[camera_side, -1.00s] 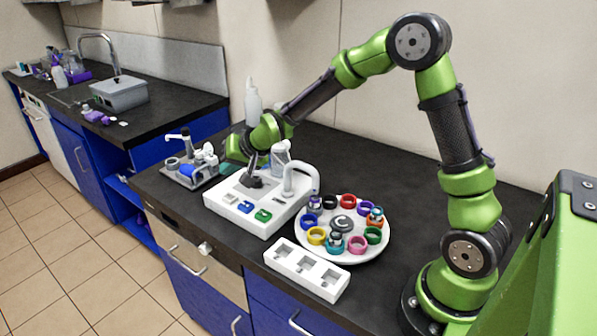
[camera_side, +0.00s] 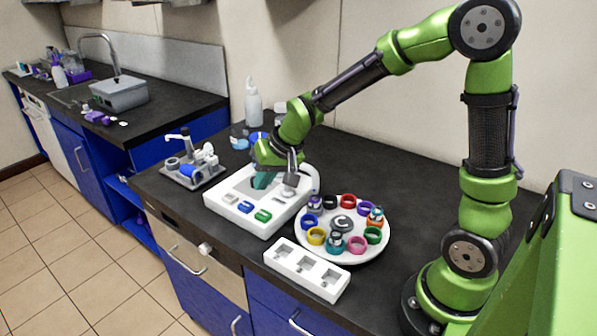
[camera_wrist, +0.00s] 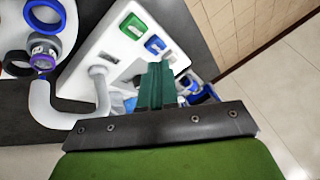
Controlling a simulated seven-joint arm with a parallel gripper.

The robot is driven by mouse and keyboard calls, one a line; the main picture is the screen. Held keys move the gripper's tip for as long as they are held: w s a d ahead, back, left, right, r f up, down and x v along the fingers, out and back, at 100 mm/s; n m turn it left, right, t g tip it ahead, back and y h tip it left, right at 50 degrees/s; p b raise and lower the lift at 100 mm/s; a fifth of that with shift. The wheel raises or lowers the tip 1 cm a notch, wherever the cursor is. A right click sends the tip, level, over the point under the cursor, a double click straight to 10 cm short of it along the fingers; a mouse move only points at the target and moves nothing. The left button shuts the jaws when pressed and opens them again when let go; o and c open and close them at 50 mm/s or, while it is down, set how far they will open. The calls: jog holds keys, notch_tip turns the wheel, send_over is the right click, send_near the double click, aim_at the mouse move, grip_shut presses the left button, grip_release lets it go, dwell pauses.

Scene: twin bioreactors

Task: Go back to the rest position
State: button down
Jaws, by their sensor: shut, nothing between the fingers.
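My gripper (camera_side: 262,182) hangs above the white bioreactor base (camera_side: 235,221) in the side view, its teal fingers pointing down. In the wrist view the teal fingers of my gripper (camera_wrist: 157,68) are together with nothing between them. The base has blue (camera_wrist: 155,45) and green (camera_wrist: 133,26) square pieces on its front part. A curved white pipe (camera_wrist: 95,108) rises from its side. My wrist hides part of the base and pipe in the side view.
A round white carousel (camera_side: 330,253) with several coloured rings and a white block with square slots (camera_side: 300,262) stand at right and in front. A grey tray (camera_side: 180,180) with small equipment is at left. A white bottle (camera_side: 253,103) stands behind. Dark counter is free toward the right back.

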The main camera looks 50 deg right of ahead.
jog(key=s+a+r+n, duration=0.1)
jog(key=s+r, duration=0.4)
jog(key=s, duration=0.4)
jog(key=s+a+r+n+t, duration=0.1)
jog(key=s+r, duration=0.5)
jog(key=s, duration=0.4)
jog(key=shift+t+y, duration=0.3)
jog(key=shift+y, duration=0.1)
